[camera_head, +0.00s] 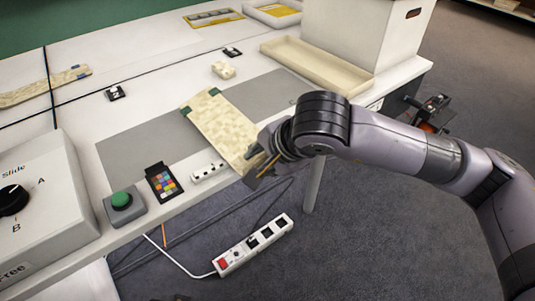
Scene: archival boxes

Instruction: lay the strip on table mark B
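A pale, mottled strip (222,125) with dark green corners lies at an angle over the grey area (140,155) of the white table. Its near end meets my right gripper (257,164) at the table's front edge. The fingers look closed on that end, though the wrist partly hides them. I cannot tell whether the strip's far end touches the table. Small black markers lie on the table at the left (115,93) and at the back (232,52); I cannot read a B on either. My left gripper is not in view.
A slide switch box (45,160), green button (122,200), colour card (163,182) and white socket strip (208,171) line the front edge. A shallow tray (315,65) and large box (350,30) stand back right. Another pale strip (35,92) lies far left.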

